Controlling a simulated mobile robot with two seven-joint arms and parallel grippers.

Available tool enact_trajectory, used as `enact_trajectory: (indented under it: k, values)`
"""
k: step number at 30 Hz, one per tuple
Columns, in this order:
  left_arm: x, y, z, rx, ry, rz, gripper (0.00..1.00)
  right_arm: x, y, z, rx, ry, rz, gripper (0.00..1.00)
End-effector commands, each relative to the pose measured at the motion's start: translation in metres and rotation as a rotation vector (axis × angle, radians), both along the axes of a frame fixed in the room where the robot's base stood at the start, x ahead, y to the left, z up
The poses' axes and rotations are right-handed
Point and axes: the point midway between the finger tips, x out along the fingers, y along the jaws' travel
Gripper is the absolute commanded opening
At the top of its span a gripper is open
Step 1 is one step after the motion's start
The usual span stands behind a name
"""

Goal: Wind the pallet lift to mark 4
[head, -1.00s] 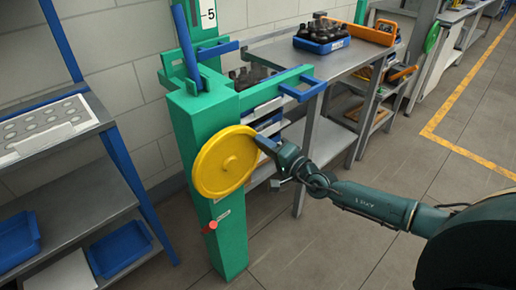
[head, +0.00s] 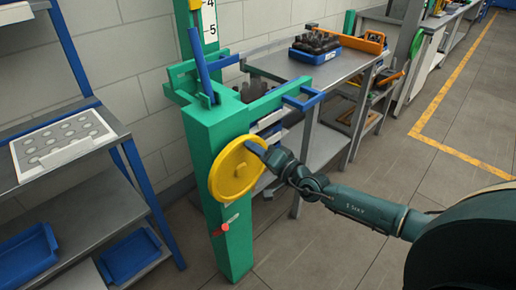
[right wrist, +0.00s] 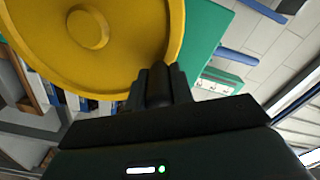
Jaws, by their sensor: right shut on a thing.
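The yellow handwheel (head: 232,178) is on the front of the green lift post (head: 232,250). My right gripper (head: 256,147) is at the wheel's upper right rim in the head view. In the right wrist view its fingers (right wrist: 158,90) are closed around a dark upright knob (right wrist: 159,82) beside the yellow wheel (right wrist: 88,28). The scale plate (head: 230,18) above shows marks 4 and 5. Green lift arms (head: 270,104) with blue ends sit below mark 5. No pointer reading can be made out. My left gripper is out of view.
A red lever (head: 219,232) is on the post below the wheel. A shelf rack (head: 75,205) with blue bins stands left. The floor at right is open.

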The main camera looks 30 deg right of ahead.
Motion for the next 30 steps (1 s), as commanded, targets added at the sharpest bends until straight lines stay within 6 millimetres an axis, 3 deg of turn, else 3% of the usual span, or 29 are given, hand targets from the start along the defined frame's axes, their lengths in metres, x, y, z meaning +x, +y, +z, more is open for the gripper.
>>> enact_trajectory:
  k: [27,28,30]
  values:
    - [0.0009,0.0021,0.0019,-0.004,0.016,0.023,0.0,-0.0034,0.0116,0.0031,0.008,-0.002,0.005,0.0]
    - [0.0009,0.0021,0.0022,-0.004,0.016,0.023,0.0,-0.0034,0.0116,0.0031,0.008,-0.002,0.005,0.25]
    - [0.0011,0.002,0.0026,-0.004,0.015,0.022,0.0,-0.0033,0.0112,0.0028,0.007,-0.001,0.004,0.31]
